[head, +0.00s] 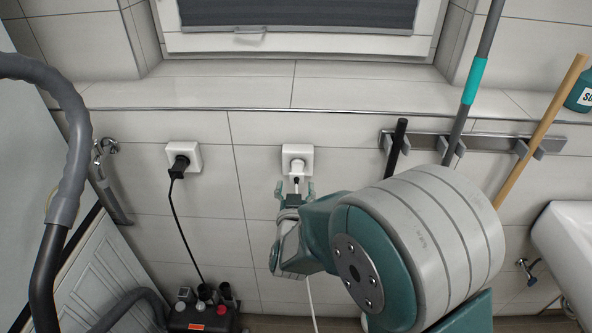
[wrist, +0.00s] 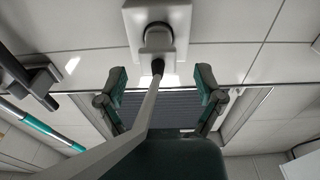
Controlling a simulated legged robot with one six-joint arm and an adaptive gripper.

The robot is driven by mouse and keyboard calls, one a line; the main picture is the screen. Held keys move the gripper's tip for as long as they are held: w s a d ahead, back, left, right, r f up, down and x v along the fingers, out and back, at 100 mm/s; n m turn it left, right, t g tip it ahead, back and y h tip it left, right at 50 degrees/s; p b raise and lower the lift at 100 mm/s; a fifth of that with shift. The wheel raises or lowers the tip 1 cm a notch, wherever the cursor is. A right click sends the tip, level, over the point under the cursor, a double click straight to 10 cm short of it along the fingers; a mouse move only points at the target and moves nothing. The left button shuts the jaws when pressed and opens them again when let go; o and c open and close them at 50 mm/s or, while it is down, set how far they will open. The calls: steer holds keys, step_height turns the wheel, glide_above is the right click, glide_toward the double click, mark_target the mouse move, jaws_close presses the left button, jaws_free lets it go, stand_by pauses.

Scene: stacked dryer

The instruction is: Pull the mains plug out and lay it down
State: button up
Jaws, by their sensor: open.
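A white plug (head: 297,167) with a dark cable end sits in the right wall socket (head: 287,151). In the wrist view the round plug (wrist: 158,38) is seated in its square socket (wrist: 131,20). Its pale cable (wrist: 142,118) runs from it past my gripper and hangs down in the head view (head: 311,300). My gripper (head: 295,189) is just below and in front of the plug. Its fingers are spread, one on each side of the cable's dark end, in the wrist view (wrist: 160,79). They appear not to touch the plug.
A black plug (head: 179,166) sits in the left socket (head: 194,156); its black cord runs to a dark box (head: 203,317) on the floor. A rail (head: 428,142) with poles is at right, a grey hose (head: 75,150) at left. The tiled ledge (head: 350,92) above is clear.

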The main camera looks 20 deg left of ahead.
steer(key=shift+x, duration=2.75)
steer(key=shift+d, duration=0.15)
jaws_close()
steer(key=shift+s, duration=0.1)
steer(key=shift+v, duration=2.9)
